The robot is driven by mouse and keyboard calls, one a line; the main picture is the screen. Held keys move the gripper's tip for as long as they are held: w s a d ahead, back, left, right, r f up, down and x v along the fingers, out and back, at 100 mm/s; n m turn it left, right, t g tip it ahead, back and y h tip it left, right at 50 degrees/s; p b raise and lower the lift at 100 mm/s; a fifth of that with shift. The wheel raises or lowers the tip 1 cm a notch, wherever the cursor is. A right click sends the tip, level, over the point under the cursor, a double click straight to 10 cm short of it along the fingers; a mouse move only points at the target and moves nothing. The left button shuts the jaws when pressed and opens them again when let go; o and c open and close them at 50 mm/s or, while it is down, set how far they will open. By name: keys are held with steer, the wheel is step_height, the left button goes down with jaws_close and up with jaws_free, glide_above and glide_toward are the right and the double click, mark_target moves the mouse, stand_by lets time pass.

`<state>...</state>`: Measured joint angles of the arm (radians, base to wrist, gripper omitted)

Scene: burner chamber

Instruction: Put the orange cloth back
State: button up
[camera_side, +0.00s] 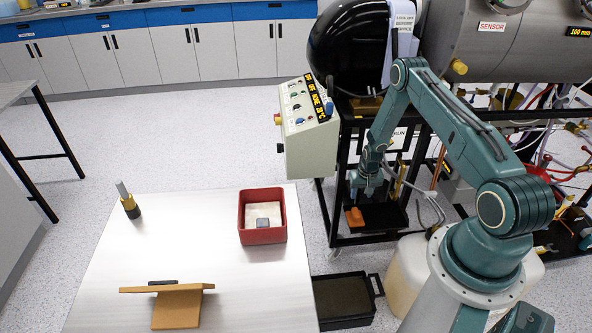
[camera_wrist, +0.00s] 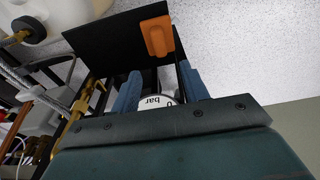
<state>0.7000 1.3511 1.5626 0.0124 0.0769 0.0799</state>
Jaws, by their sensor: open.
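The orange cloth (camera_side: 354,217) lies on a black tray (camera_side: 382,217) low in the frame of the rig. In the wrist view the orange cloth (camera_wrist: 157,37) shows as a small folded pad on a black surface (camera_wrist: 115,45), beyond my fingertips. My gripper (camera_side: 366,187) points down just above the cloth, apart from it. In the wrist view my gripper (camera_wrist: 160,88) has its two blue fingers spread with no cloth between them. A round gauge face marked "bar" (camera_wrist: 154,101) shows in the gap between the fingers.
A red bin (camera_side: 262,237) with a pale lining and grey block stands on the metal table (camera_side: 120,260). A wooden stand (camera_side: 178,308) and a small cylinder (camera_side: 130,205) are also there. A control box (camera_side: 308,135), rig posts and hoses crowd my arm. A black tray (camera_side: 345,299) sits lower.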

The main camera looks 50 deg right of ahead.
steer(key=w+a+r+n, duration=0.1)
steer(key=w+a+r, duration=0.1)
steer(key=r, duration=0.5)
steer(key=w+a+r+t, duration=0.1)
steer(key=w+a+r, duration=0.15)
steer(key=r, duration=0.45)
steer(key=w+a+r+n, duration=0.1)
steer(key=w+r, duration=0.2)
steer(key=r, duration=0.5)
steer(key=s+a+r+n+t, duration=0.1)
steer(key=a+r, duration=0.4)
steer(key=r, duration=0.3)
steer(key=s+a+r+n, duration=0.1)
steer(key=a+r, duration=0.4)
steer(key=r, duration=0.3)
steer(key=s+a+r+n+t, duration=0.1)
steer(key=s+a+r+n, duration=0.2)
steer(key=s+a+r, duration=0.8)
steer(key=s+a+r+n, duration=0.1)
steer(key=s+a+r, duration=0.1)
steer(key=s, duration=0.5)
steer(key=s+a+r+n+t+y, duration=0.1)
steer(key=s+a+r, duration=0.1)
steer(key=s, duration=0.5)
steer(key=shift+s+a, duration=0.15)
steer(key=shift+a, duration=0.65)
